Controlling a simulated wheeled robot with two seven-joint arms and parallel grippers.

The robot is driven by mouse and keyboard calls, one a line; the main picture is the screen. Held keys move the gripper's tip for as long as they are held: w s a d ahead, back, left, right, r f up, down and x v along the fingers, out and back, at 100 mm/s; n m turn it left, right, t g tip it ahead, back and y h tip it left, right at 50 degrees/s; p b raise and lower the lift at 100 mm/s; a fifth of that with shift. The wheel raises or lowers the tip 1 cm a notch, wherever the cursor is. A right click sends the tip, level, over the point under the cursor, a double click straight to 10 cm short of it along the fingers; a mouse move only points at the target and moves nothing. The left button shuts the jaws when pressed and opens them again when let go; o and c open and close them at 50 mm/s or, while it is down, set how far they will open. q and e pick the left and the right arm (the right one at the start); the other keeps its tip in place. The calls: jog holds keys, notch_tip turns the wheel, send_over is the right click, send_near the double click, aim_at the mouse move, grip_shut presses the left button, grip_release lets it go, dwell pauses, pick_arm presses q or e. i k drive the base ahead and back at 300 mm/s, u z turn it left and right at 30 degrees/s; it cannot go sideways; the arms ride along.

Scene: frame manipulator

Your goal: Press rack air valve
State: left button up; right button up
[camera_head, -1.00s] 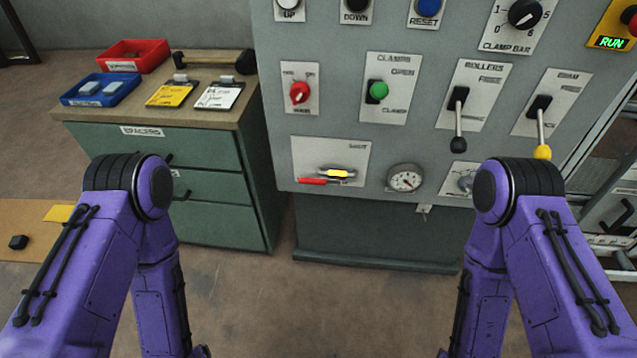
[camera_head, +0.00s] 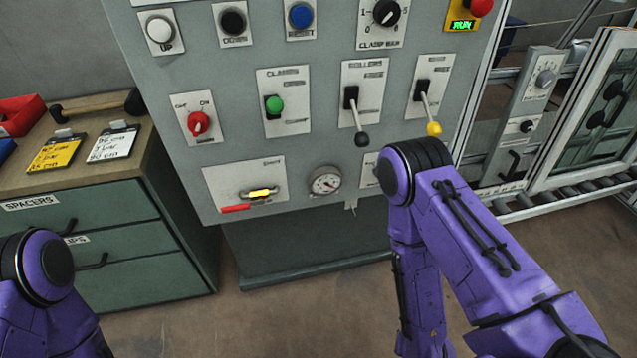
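No label that reads as rack air valve is legible. On the right, the rack-like frame (camera_head: 583,120) carries a narrow grey plate with a round grey knob (camera_head: 545,78) and a smaller black control (camera_head: 527,126) below it. Another small plate (camera_head: 369,172) is partly hidden by my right arm. Both my purple arms show at the bottom, but neither gripper is in view.
The main panel also carries several buttons, a red switch (camera_head: 198,123), a green knob (camera_head: 274,105) and two levers. A green drawer cabinet (camera_head: 130,220) stands left, with clipboards and a mallet on top. Rollers (camera_head: 570,195) run along the right frame. Floor between my arms is clear.

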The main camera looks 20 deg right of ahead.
aim_at(247, 206)
jog(key=u, duration=0.35)
jog(key=k, duration=0.9)
jog(key=u, duration=0.6)
jog(key=k, duration=0.4)
jog(key=z, duration=0.7)
jog(key=i, duration=0.7)
jog(key=z, duration=0.8)
jog(key=i, duration=0.45)
jog(key=z, duration=0.1)
